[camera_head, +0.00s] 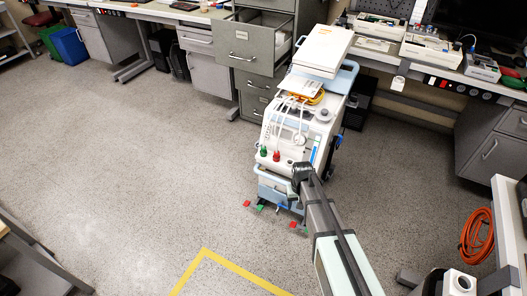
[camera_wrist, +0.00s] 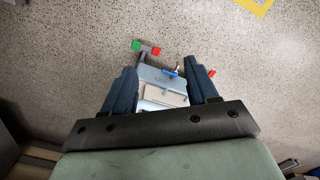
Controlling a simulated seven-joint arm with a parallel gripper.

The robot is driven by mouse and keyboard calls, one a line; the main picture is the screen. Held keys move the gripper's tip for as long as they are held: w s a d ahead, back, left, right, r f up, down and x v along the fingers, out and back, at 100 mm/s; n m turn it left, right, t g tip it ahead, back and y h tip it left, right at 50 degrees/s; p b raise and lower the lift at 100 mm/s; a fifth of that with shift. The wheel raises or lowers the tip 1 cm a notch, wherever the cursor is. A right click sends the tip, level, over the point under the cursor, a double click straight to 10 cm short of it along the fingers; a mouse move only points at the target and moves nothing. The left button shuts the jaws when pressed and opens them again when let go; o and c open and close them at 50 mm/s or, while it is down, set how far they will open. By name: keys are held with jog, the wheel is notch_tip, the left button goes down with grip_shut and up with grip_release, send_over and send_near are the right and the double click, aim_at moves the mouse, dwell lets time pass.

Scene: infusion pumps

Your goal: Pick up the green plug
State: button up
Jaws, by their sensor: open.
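The small green plug (camera_head: 264,152) stands on the front of the pump cart's top in the head view, just left of a red plug (camera_head: 276,156). My gripper (camera_head: 301,168) is to the right of both plugs, near the cart's front edge and apart from the green plug. In the wrist view my gripper (camera_wrist: 161,67) has its two dark fingers spread, and I see nothing gripped between them. The green plug is not identifiable there; the green and red pieces in that view look like the cart's foot pedals.
The pump cart (camera_head: 305,125) carries white cables and a box-like device (camera_head: 322,48) on top. A filing cabinet (camera_head: 262,45) with an open drawer stands behind it. Pedals (camera_head: 247,203) stick out at its base. The floor to the left is clear.

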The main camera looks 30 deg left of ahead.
jog(key=w+a+r+n+t+y, duration=0.1)
jog(key=w+a+r+n, duration=0.1)
jog(key=w+a+r, duration=0.55)
jog(key=w+a+r+n, duration=0.1)
jog(key=w+a+r, duration=0.35)
jog(key=a, duration=0.65)
notch_tip(320, 180, up, 6)
jog(key=n, duration=0.5)
send_over(264, 146)
jog(key=f+n, duration=0.7)
jog(key=f, duration=0.2)
jog(key=shift+s+f+n+g+h, duration=0.15)
jog(key=shift+s+n+g+h, duration=0.05)
jog(key=shift+n+g+h, duration=0.2)
jog(key=shift+w+a+f, duration=0.1)
jog(key=shift+w+f, duration=0.05)
jog(key=shift+f, duration=1.15)
jog(key=shift+w+a+f, duration=0.1)
jog(key=shift+w+f, duration=0.05)
jog(key=shift+f, duration=1.15)
jog(key=shift+c, duration=0.3)
